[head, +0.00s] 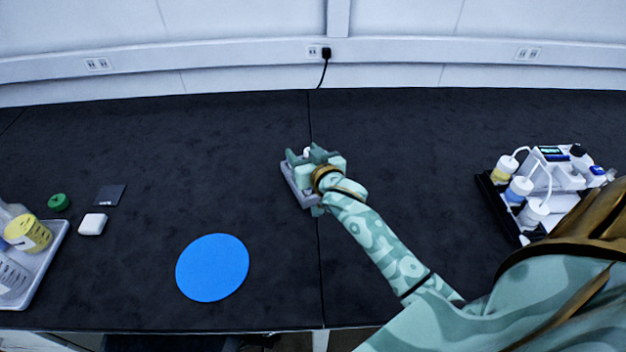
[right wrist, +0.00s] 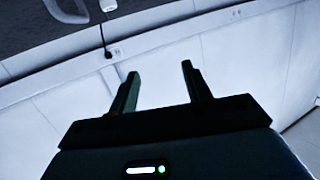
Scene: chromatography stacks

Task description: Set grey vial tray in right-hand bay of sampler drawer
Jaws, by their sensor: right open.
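The grey vial tray (head: 294,186) lies on the dark bench near the middle of the head view, partly hidden under my right gripper. My right gripper (head: 306,154) is open at the tray's far end, and a small white part shows between its fingers. I cannot tell whether the fingers touch the tray. In the right wrist view the two fingers (right wrist: 158,82) stand apart with only wall between them. The sampler drawer and its right-hand bay cannot be made out. My left gripper is not in view.
White equipment (head: 556,170) with capped bottles stands on a black tray (head: 490,197) at the right. A blue disc (head: 212,267), a white block (head: 92,224), a dark square (head: 109,195), a green cap (head: 59,202) and a bottle tray (head: 50,258) are left. The bench behind my gripper is clear.

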